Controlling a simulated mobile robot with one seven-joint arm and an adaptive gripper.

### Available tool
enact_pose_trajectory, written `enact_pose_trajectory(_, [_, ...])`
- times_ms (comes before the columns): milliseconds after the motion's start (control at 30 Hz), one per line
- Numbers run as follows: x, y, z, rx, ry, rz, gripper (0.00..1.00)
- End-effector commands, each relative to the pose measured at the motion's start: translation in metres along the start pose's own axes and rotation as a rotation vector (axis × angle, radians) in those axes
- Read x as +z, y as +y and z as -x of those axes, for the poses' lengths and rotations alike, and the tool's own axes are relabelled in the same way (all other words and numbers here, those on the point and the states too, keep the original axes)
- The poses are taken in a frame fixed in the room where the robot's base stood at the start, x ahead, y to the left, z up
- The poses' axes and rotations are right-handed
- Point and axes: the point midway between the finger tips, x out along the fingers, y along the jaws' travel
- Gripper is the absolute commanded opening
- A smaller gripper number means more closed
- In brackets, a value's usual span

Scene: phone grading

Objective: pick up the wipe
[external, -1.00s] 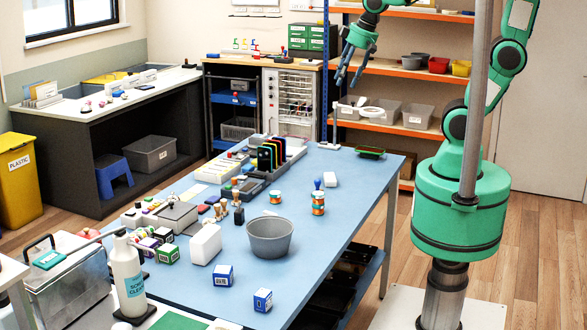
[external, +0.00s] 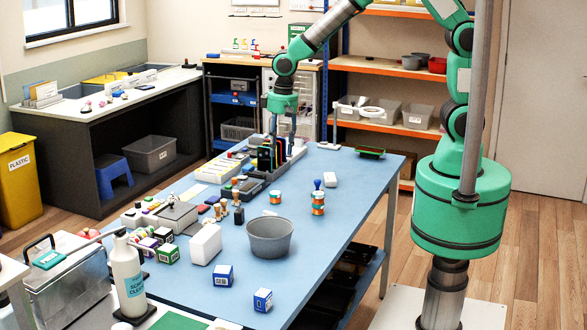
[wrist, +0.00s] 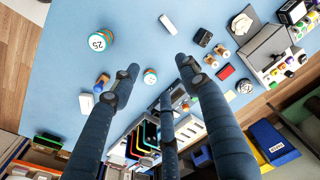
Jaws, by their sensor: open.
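A small flat white piece (external: 271,212), which may be the wipe, lies on the blue table just behind the grey bowl. It also shows in the wrist view (wrist: 167,25), at the top, beyond my fingertips. My gripper (external: 277,148) hangs over the far part of the table, above the phone rack, apart from the white piece. Its fingers are spread with nothing between them in the wrist view (wrist: 158,78). In the external view the fingers partly merge with the rack behind them.
The rack of coloured phones (external: 268,158) stands upright under my gripper. The grey bowl (external: 269,240) is in front. The table's right side is mostly clear.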

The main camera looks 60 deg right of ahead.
Motion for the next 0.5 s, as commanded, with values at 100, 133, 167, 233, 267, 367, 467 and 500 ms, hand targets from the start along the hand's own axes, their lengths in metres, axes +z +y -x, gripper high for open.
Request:
enact_pose_trajectory(100, [0.001, -0.020, -0.040, 0.016, -0.032, -0.006, 0.45])
enact_pose_trajectory(133, [0.001, -0.025, -0.049, 0.019, -0.038, -0.008, 0.45])
enact_pose_trajectory(167, [0.001, -0.028, -0.057, 0.022, -0.044, -0.012, 0.45])
enact_pose_trajectory(233, [0.002, -0.036, -0.073, 0.028, -0.054, -0.016, 0.45])
enact_pose_trajectory(267, [0.003, -0.039, -0.079, 0.030, -0.058, -0.018, 0.45])
enact_pose_trajectory(367, [0.004, -0.045, -0.093, 0.036, -0.066, -0.022, 0.45])
enact_pose_trajectory(467, [0.005, -0.048, -0.100, 0.038, -0.070, -0.025, 0.45])
enact_pose_trajectory(500, [0.005, -0.048, -0.101, 0.039, -0.071, -0.025, 0.45])
